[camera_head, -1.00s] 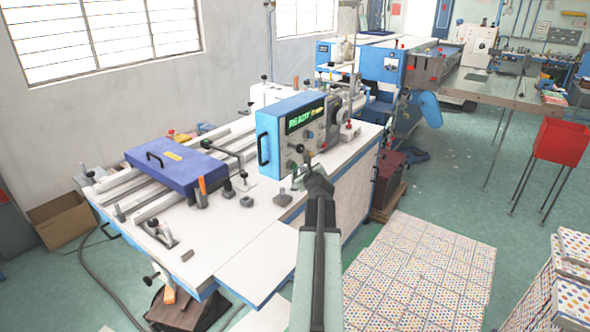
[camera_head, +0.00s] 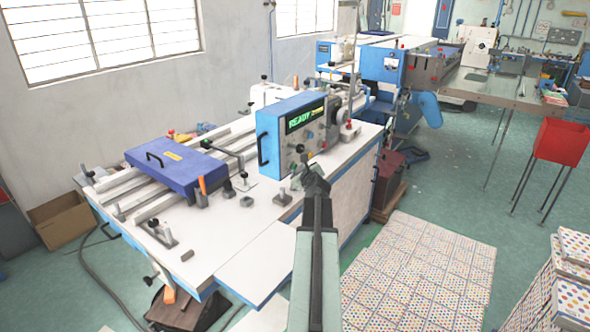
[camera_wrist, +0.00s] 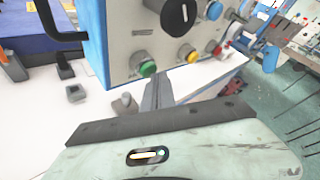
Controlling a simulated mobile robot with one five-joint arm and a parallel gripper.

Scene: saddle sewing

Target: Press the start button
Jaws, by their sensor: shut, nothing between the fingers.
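The control box (camera_head: 284,136) is a blue-sided machine housing with a light grey front panel and a lit display (camera_head: 304,117) reading READY in green. In the wrist view, the panel (camera_wrist: 125,40) carries a green button (camera_wrist: 147,68) low on its face, with a yellow button (camera_wrist: 188,54) to its right. Which one is the start button cannot be read from labels. My gripper (camera_wrist: 156,88) is shut and empty, its tips just below and right of the green button in the picture. Contact cannot be confirmed. In the head view my gripper (camera_head: 306,166) is in front of the panel's lower part.
A big black knob (camera_wrist: 178,16) sits above the buttons, and a red button (camera_wrist: 213,47) is farther right. The white machine table (camera_head: 235,232) lies below, with a blue cover (camera_head: 176,166) and small clamps at left. Printed stacks (camera_head: 415,275) stand on the floor at right.

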